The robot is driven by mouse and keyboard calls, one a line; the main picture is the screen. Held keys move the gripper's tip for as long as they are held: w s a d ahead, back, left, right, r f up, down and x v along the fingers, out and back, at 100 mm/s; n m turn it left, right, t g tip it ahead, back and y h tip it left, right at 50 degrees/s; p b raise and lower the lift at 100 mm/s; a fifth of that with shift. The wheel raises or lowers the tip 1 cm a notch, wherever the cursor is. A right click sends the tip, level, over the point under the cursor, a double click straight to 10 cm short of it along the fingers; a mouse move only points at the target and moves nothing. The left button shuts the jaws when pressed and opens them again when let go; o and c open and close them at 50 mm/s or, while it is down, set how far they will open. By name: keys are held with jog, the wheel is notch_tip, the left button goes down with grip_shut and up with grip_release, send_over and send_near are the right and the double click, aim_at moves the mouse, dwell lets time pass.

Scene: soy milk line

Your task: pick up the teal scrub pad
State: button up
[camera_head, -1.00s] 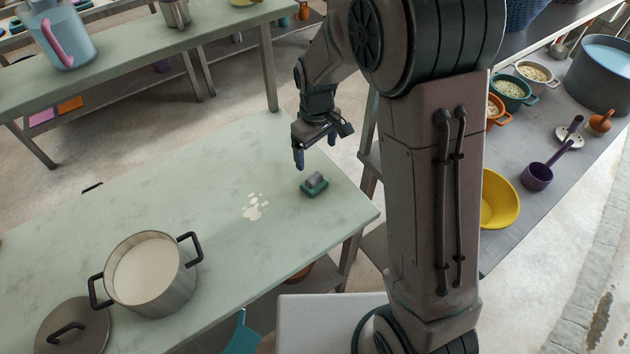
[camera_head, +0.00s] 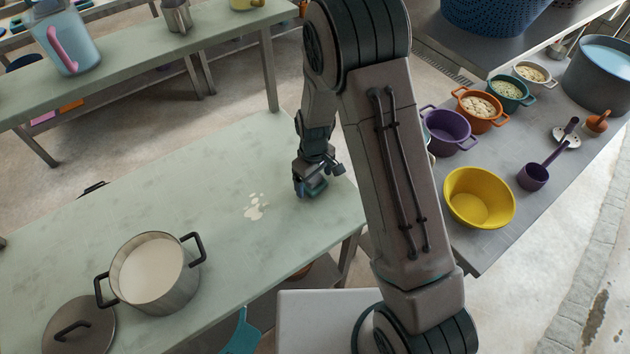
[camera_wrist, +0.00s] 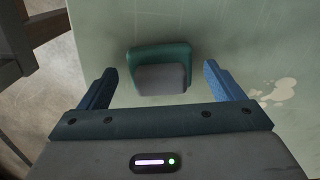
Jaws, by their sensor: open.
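The teal scrub pad (camera_wrist: 160,54) lies on the pale green table (camera_head: 150,215), near its right end, with a grey block-shaped part (camera_wrist: 162,79) on it. In the head view only a bit of the pad (camera_head: 316,190) shows under my gripper. My gripper (camera_head: 309,190) is low over the pad. In the wrist view my gripper (camera_wrist: 158,85) is open, with one blue finger on each side of the pad. There is a gap on both sides and neither finger touches it.
A white spill (camera_head: 255,206) lies on the table left of the pad. A pot of white liquid (camera_head: 155,275) and a lid (camera_head: 75,325) stand at the front left. The right counter holds a yellow bowl (camera_head: 480,197) and several small pots.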

jog(key=c, duration=1.1)
jog(key=shift+r, duration=0.8)
notch_tip(320, 180, up, 2)
jog(key=shift+w+r+b, duration=0.1)
jog(key=shift+r+b, duration=0.05)
jog(key=shift+b, duration=0.45)
jog(key=s+d+r, duration=0.2)
jog(key=d, duration=0.1)
jog(key=s+d+r+b, duration=0.1)
jog(key=s+d+r, duration=0.1)
jog(key=s, duration=0.1)
jog(key=s+d+r+b, duration=0.1)
jog(key=s+d+r, duration=0.2)
jog(key=shift+d, duration=0.35)
jog(key=shift+o, duration=0.6)
